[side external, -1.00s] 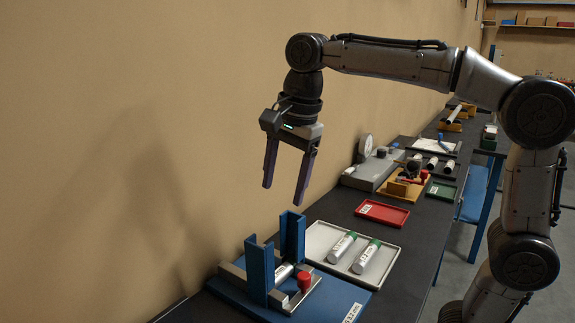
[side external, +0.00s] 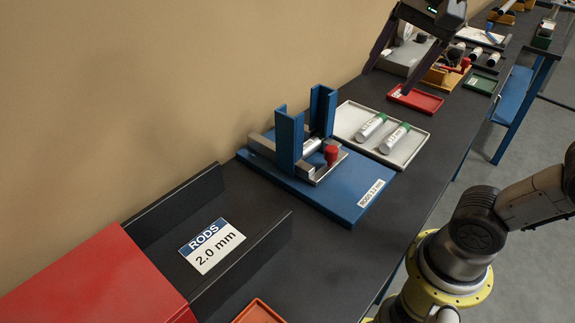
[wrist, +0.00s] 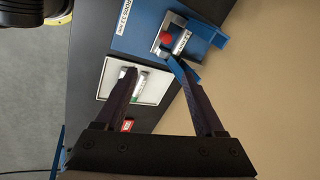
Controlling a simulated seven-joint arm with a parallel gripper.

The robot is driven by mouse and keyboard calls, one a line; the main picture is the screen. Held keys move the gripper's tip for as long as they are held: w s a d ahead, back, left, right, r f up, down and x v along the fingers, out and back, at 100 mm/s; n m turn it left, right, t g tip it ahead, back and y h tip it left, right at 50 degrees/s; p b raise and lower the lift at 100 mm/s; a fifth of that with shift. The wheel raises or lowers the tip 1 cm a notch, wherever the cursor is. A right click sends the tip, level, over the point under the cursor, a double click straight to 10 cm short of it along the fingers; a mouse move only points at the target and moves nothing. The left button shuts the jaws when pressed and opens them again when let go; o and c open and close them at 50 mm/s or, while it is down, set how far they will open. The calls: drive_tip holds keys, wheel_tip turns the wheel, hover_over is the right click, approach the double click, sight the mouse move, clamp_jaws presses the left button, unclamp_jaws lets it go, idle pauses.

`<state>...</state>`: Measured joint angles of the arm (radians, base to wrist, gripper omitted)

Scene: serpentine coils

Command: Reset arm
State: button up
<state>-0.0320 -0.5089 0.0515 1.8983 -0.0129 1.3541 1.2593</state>
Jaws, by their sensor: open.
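My gripper (side external: 386,82) is open and empty, high over the bench at the top of the side view. In the wrist view its two dark fingers (wrist: 158,67) are spread, with nothing between them. A blue fixture (side external: 345,207) with two blue uprights holds a silver cylinder (side external: 312,145) beside a red knob (side external: 331,154). The fixture also shows in the wrist view (wrist: 146,20). A pale tray (side external: 350,112) next to it bears two silver cylinders with green ends (side external: 369,127) (side external: 394,139). The upper arm is out of the side view.
A red tray (side external: 415,99) and a green tray (side external: 480,84) lie farther along the bench. A black-walled bay (side external: 170,212) labelled for 2.0 mm rods and a red box (side external: 90,280) stand at the near left. An orange tray (side external: 262,312) is at the bottom edge.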

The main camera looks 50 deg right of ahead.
drive_tip(key=s+f+n+t, duration=0.1)
drive_tip(key=s+f+n, duration=0.4)
drive_tip(key=f+n, duration=0.7)
drive_tip(key=shift+d+f+n+t, duration=0.2)
drive_tip(key=shift+f+n+t, duration=0.15)
drive_tip(key=shift+n, duration=0.65)
